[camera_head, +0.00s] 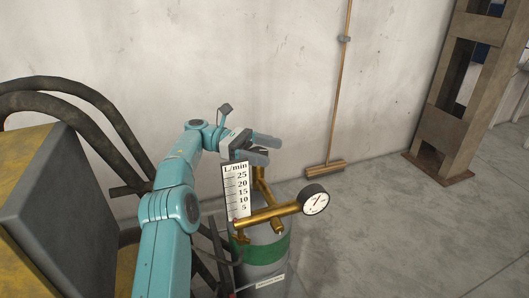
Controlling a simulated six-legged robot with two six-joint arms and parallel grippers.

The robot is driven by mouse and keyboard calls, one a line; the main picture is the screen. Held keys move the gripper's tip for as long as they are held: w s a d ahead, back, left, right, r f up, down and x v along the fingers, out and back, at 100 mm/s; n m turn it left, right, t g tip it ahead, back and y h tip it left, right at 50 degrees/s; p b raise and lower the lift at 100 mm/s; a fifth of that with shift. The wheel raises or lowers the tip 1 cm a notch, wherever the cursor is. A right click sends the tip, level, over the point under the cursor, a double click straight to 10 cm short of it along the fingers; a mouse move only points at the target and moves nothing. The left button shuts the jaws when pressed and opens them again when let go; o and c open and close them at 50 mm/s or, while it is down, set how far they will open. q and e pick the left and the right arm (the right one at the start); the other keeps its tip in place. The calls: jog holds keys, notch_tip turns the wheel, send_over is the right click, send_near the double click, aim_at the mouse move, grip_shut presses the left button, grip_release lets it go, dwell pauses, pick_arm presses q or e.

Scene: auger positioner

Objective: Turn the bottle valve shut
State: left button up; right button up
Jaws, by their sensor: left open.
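The gas bottle (262,258) is a grey cylinder with a green band and stands upright on the floor at bottom centre. A brass regulator (265,213) with a round white pressure gauge (314,199) sits on its top. A white L/min flow scale (236,195) stands upright at the left of the brass parts. I cannot make out the valve's handle clearly. My left gripper (268,149) is open above the bottle's top, just above and right of the scale's top edge. Whether it touches the brass is unclear. My right gripper is not in view.
A yellow and dark grey machine (50,215) with thick black hoses (85,100) fills the left side. A broom (325,168) leans on the wall behind. A rusty steel column (455,100) stands at the right. The concrete floor (410,240) right of the bottle is clear.

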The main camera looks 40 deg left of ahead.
aim_at(264, 153)
pick_arm(q)
jog(key=r+p, duration=0.1)
jog(key=r, duration=0.2)
jog(key=r+p, duration=0.2)
jog(key=r, duration=0.2)
jog(key=shift+s+d+r+p, duration=0.15)
jog(key=shift+s+r+p, duration=0.05)
jog(key=shift+r+p, duration=0.1)
notch_tip(264, 153, up, 12)
jog(key=p, duration=1.1)
jog(key=shift+p, duration=0.3)
